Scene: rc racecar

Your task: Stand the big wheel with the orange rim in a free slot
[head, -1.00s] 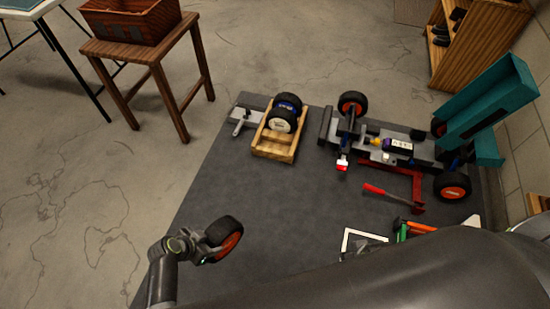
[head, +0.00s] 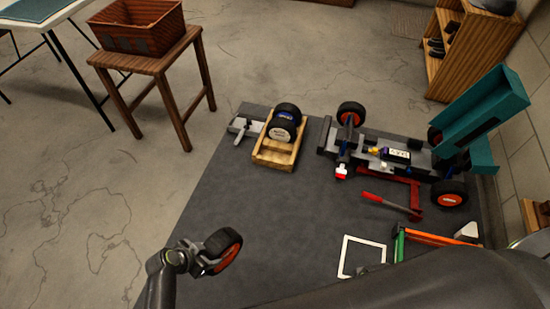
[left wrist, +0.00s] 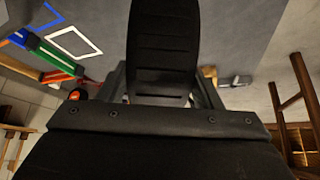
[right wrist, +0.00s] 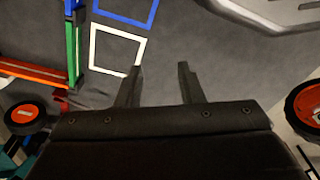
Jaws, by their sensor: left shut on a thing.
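The big wheel with the orange rim (head: 228,255) is in my left gripper (head: 208,262), held at the lower left of the head view. Its black tread (left wrist: 163,50) fills the middle of the left wrist view, between the fingers. The wooden rack (head: 272,160) lies on the dark mat, farther off and to the right of the held wheel. Dark wheels (head: 284,116) stand in its far part; its near part looks empty. My right gripper (right wrist: 159,82) is open and empty in the right wrist view; its fingers are not clear in the head view.
The racecar (head: 415,158) with orange-rimmed wheels stands right of the rack, with a teal part (head: 480,115) above its rear. A red-handled tool (head: 385,202) and a white square outline (head: 360,256) lie nearer. A grey part (head: 243,128) lies left of the rack. The mat's middle is clear.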

